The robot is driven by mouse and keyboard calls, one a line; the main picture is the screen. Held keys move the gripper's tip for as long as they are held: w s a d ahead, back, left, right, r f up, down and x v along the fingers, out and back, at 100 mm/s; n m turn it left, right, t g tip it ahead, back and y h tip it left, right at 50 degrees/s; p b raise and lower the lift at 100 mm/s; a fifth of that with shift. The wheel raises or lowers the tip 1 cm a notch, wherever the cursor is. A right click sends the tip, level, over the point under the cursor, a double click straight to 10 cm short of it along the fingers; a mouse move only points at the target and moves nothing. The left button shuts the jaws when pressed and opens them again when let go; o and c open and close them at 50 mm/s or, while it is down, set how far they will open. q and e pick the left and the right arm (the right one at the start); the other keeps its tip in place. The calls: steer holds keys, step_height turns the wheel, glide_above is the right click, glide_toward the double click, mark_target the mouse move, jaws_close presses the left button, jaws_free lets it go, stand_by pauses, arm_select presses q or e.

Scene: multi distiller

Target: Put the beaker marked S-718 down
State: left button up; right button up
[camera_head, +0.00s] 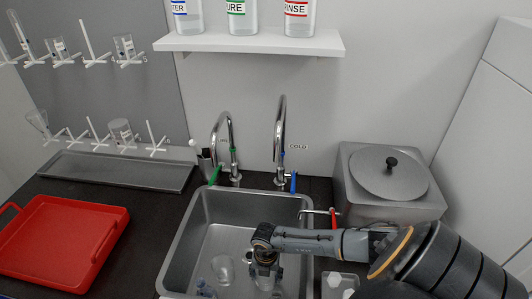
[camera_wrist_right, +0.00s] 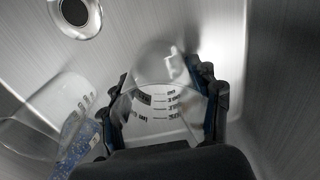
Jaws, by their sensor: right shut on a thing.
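My right gripper (camera_head: 265,268) reaches down into the sink from the right. In the right wrist view, its fingers (camera_wrist_right: 165,88) are shut on a clear glass beaker (camera_wrist_right: 158,112) with dark graduation marks. The beaker is inside the steel sink basin, over its floor; I cannot tell whether it touches it. No S-718 marking is readable. In the head view the gripper mostly hides this beaker. My left gripper is not in view.
The sink (camera_head: 200,240) also holds clear glassware (camera_head: 224,268) and a piece with blue in it (camera_head: 205,289). Two taps (camera_head: 280,135) stand behind it. A red tray (camera_head: 60,240) lies left, a steel lidded box (camera_head: 385,180) right. Glassware hangs on pegs at upper left.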

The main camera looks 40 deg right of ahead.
steer(key=shift+f, duration=0.15)
steer(key=o, duration=1.3)
step_height(320, 180, up, 12)
steer(key=shift+r+b, duration=0.25)
steer(key=shift+b, duration=0.05)
